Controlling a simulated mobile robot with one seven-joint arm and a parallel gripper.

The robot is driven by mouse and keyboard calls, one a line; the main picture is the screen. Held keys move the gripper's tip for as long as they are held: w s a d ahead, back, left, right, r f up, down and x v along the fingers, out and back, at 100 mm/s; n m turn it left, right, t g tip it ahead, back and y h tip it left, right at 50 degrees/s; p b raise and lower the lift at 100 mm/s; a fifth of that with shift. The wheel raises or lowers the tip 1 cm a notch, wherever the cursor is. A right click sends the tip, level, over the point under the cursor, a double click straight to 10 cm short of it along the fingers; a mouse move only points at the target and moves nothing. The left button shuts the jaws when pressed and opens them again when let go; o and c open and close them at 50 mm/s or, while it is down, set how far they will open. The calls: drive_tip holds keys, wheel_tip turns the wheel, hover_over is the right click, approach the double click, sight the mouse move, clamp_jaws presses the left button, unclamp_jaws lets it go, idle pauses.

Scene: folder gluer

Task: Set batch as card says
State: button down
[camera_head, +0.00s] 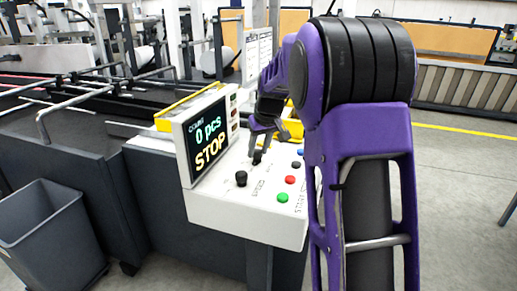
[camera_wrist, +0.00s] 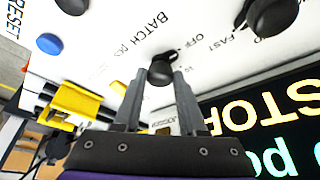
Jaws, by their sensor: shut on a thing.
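My gripper (camera_wrist: 160,78) is shut on a small black knob (camera_wrist: 160,68), with one finger on each side of it. The print beside this knob reads BATCH and OFF. In the head view my gripper (camera_head: 260,143) reaches down to the white control panel (camera_head: 222,207), where the batch knob (camera_head: 257,157) shows just below the fingers. The knob's pointer setting cannot be read. The display (camera_head: 208,132) shows COUNT, 0 pcs and STOP. A white card (camera_head: 257,52) stands behind the panel; its text is too small to read.
A black speed knob (camera_head: 241,178), a green button (camera_head: 283,198), a red button (camera_head: 291,180) and a blue button (camera_wrist: 49,43) are close by on the panel. A grey bin (camera_head: 45,225) stands at left. My arm hides the panel's right side.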

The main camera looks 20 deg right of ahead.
drive_tip(key=shift+r, duration=0.1)
drive_tip(key=shift+a+m+h+p, duration=0.2)
drive_tip(key=shift+m+h+p, duration=0.45)
drive_tip(key=shift+m, duration=0.55)
drive_tip(key=m+h+p, duration=0.1)
drive_tip(key=m+p, duration=0.1)
drive_tip(key=m, duration=0.1)
drive_tip(key=shift+a+m, duration=0.15)
drive_tip(key=shift+m, duration=0.15)
drive_tip(key=m+h+p, duration=0.1)
drive_tip(key=m, duration=0.1)
drive_tip(key=m+g+h+p, duration=0.1)
drive_tip(key=m, duration=0.2)
drive_tip(key=shift+w+m, duration=0.15)
drive_tip(key=shift+m, duration=0.15)
drive_tip(key=shift+g, duration=0.3)
drive_tip(key=shift+c, duration=2.4)
unclamp_jaws()
